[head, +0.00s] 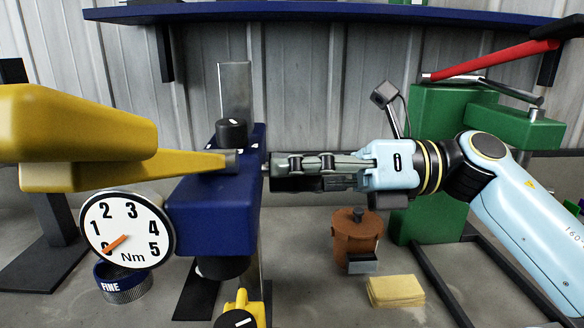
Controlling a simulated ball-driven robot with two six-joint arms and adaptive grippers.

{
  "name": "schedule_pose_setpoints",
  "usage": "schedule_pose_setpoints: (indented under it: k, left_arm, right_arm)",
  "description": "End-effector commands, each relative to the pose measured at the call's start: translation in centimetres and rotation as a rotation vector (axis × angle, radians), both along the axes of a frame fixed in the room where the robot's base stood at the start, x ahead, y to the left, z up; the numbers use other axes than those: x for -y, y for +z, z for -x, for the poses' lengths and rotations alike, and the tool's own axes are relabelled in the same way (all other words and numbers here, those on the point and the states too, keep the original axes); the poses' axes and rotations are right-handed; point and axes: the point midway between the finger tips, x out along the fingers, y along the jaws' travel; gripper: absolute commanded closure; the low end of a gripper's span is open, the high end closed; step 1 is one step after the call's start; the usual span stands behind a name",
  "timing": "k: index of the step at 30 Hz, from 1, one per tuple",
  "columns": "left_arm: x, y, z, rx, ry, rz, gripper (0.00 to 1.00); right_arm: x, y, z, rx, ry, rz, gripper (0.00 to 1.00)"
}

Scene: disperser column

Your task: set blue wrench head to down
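The blue wrench head (212,208) is a block in the centre-left, around an upright metal bar (235,88). It has a dark knob (231,133) on top. A yellow lever (150,168) runs into its upper left side. My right gripper (274,172) reaches in horizontally from the right, its fingertips close against the head's right side. I cannot tell whether they touch it or a small metal part there, and the finger gap is hidden edge-on. My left gripper is not in view.
A white Nm dial (127,230), its orange pointer near 0, is in front at left. A FINE ring (122,282) sits below it. A brown pot (356,236), a yellow sponge (396,291) and a green machine (440,120) with a red lever (490,61) are at right. A blue shelf (330,12) spans the back.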

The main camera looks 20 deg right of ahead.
Motion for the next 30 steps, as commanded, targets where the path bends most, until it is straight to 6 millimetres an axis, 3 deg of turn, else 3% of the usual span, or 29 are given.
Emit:
schedule_pose_setpoints:
  k: [14,25,30]
  left_arm:
    - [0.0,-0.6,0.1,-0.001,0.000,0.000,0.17]
    - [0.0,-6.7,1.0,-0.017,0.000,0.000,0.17]
    - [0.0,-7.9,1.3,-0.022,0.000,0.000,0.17]
  right_arm:
    - [0.0,-0.7,0.0,0.000,-0.002,0.001,1.00]
    - [0.0,-7.8,0.0,-0.004,-0.002,0.002,1.00]
    - [0.0,-9.3,0.0,-0.001,-0.001,0.002,1.00]
